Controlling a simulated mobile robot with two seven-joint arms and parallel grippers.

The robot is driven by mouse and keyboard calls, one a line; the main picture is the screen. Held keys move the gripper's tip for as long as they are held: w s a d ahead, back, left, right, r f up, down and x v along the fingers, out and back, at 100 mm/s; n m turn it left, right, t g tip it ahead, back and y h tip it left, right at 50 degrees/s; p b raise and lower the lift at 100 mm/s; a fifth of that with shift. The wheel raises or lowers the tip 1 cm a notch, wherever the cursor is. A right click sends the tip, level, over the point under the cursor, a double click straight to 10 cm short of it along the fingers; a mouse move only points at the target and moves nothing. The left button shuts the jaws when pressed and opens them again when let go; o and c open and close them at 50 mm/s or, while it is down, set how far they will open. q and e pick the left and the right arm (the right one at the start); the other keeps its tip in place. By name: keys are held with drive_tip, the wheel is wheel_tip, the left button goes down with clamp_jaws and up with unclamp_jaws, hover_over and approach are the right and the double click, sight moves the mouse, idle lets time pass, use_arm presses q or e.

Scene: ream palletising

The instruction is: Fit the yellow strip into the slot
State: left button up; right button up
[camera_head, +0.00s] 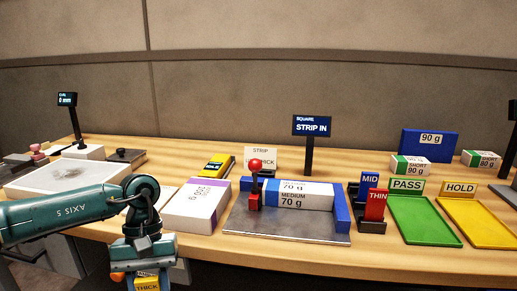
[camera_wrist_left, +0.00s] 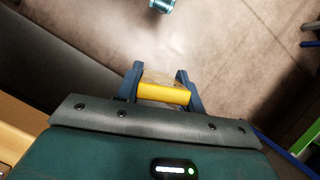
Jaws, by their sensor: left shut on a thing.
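The yellow strip (camera_head: 147,285), marked THICK, is in my left gripper (camera_head: 146,277), low in front of the table's front edge in the head view. In the left wrist view the yellow strip (camera_wrist_left: 165,93) sits between the two fingers of the left gripper (camera_wrist_left: 161,78), which is shut on it. A dark rack (camera_head: 371,224) on the table holds a blue MID strip (camera_head: 368,186) and a red THIN strip (camera_head: 376,205). Which slot takes the strip cannot be told. My right gripper is out of view.
Paper reams (camera_head: 305,198) lie on the squaring plate between blue stops, beside a red-knobbed post (camera_head: 255,184). A white ream (camera_head: 196,205) and a yellow device (camera_head: 217,164) stand left of it. Green PASS (camera_head: 425,222) and yellow HOLD (camera_head: 478,224) trays are at right.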

sight(152, 279)
use_arm(q)
drive_tip(key=m, duration=0.1)
drive_tip(key=d+m+y, duration=0.1)
drive_tip(key=shift+w+r+m, duration=0.3)
drive_tip(key=shift+w+r, duration=0.05)
drive_tip(key=r+p, duration=0.1)
drive_tip(key=s+r+p, duration=0.1)
drive_tip(key=p, duration=0.1)
drive_tip(key=shift+d+r, duration=0.1)
drive_tip(key=shift+r, duration=0.1)
drive_tip(key=s+r+p, duration=0.3)
drive_tip(key=r+p, duration=0.5)
drive_tip(key=p, duration=0.3)
drive_tip(key=shift+s+r, duration=0.15)
drive_tip(key=shift+r, duration=0.25)
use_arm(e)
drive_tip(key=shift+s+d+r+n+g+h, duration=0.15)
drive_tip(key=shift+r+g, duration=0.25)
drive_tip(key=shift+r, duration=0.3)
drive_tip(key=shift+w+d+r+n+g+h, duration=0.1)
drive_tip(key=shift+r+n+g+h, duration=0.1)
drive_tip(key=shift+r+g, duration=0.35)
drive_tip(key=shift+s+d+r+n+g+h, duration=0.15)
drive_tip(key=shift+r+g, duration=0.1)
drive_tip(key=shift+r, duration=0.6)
